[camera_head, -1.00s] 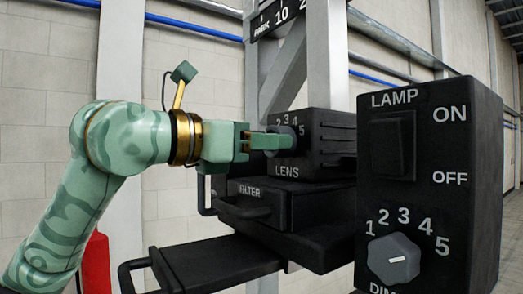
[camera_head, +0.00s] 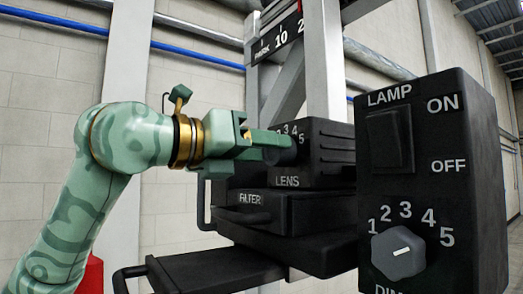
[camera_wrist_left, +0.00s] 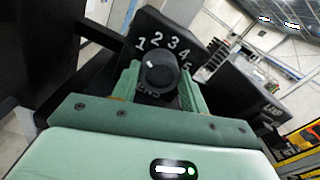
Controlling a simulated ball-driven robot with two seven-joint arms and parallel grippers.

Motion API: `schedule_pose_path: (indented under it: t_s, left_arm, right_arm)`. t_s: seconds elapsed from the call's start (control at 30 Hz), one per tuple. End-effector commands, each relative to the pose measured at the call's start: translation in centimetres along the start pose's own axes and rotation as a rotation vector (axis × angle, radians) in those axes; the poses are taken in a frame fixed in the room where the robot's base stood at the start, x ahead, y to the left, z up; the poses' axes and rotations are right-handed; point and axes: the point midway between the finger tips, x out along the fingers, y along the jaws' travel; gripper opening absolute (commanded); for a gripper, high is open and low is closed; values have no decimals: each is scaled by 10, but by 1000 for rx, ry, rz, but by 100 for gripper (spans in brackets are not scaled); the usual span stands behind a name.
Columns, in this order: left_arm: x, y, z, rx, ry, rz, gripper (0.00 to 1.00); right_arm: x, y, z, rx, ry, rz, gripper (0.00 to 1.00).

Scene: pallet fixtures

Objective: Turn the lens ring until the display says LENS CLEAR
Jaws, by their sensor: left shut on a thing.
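The lens ring (camera_head: 287,152) is a dark round knob on the front of the black box marked LENS (camera_head: 325,155). The numbers 2 to 5 show above it; my fingers partly cover it in the head view. In the left wrist view the ring (camera_wrist_left: 160,70) sits between my two green fingers, with a small white mark on its upper left side. The scale around it there starts at 1. My left gripper (camera_head: 277,143) is shut on the ring. No display text is readable in these frames. My right gripper is not in view.
A black FILTER drawer (camera_head: 285,210) with a handle sits below the lens box, above a lower black tray (camera_head: 215,270). On the right, close by, stands a LAMP box (camera_head: 430,180) with a rocker switch (camera_head: 390,140) and a numbered dial (camera_head: 398,253). A PARK scale (camera_head: 278,43) is above.

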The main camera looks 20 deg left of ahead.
Motion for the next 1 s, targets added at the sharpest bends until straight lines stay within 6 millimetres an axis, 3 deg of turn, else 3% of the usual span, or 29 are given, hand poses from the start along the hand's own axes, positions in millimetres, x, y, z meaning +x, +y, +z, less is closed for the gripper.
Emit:
schedule_pose_path:
  t_s: [0.13,0.17,0.2,0.23,0.5,0.63,0.77,1.0]
  left_arm:
    - [-1,0,3,0,-8,0,21]
    - [-1,0,3,0,-8,0,49]
    - [-1,0,3,0,-8,1,61]
    - [-1,0,3,0,-7,0,66]
    - [-1,0,1,0,-4,0,66]
    - [-11,1,0,1,-5,1,66]
    - [-37,2,-2,2,-7,3,66]
    - [-103,2,-2,1,-8,4,66]
  right_arm:
    - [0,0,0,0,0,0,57]
    - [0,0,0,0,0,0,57]
    - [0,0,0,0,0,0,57]
    - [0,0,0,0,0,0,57]
    - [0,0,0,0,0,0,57]
    - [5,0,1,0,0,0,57]
    - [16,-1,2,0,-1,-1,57]
    - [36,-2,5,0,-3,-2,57]
